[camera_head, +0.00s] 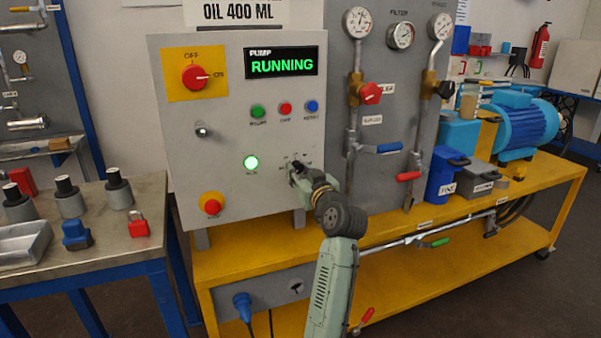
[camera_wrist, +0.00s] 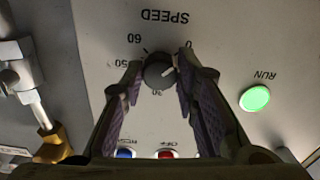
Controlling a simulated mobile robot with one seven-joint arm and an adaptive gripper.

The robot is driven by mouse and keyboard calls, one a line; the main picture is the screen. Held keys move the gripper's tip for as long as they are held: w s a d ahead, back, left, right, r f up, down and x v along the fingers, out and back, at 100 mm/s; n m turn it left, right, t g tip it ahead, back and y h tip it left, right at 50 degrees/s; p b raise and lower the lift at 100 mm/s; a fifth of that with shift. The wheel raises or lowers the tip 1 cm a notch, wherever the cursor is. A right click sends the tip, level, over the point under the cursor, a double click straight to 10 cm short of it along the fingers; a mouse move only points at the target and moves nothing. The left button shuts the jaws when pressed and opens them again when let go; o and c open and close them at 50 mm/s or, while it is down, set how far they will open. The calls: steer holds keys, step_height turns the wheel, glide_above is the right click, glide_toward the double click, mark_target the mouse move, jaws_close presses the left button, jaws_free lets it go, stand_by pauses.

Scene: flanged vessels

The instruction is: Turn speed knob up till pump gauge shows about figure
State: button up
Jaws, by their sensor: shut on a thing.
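My gripper (camera_head: 299,174) is at the lower right of the grey control panel (camera_head: 225,120). In the wrist view, my gripper (camera_wrist: 160,69) has its two fingers on either side of the dark round speed knob (camera_wrist: 158,76) and is shut on it. The knob's white pointer mark faces right, on the side of the 0 on the upside-down scale. In the head view my gripper hides the knob. A left gauge (camera_head: 358,22), a middle gauge (camera_head: 402,36) labelled filter and a right gauge (camera_head: 441,27) are at the top; their readings are too small to tell.
The display (camera_head: 281,62) reads pump running. A green run lamp (camera_head: 251,163) is lit left of my gripper and also shows in the wrist view (camera_wrist: 254,99). Panel buttons (camera_head: 285,108) sit above. A blue-handled valve (camera_head: 388,149) is to the right.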

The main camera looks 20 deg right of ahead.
jaws_close()
steer(key=m+p, duration=0.1)
steer(key=m, duration=0.2)
steer(key=shift+a+r, duration=0.1)
steer(key=m+p, duration=0.1)
steer(key=m, duration=0.1)
steer(key=shift+m, duration=0.3)
steer(key=o, duration=0.9)
jaws_free()
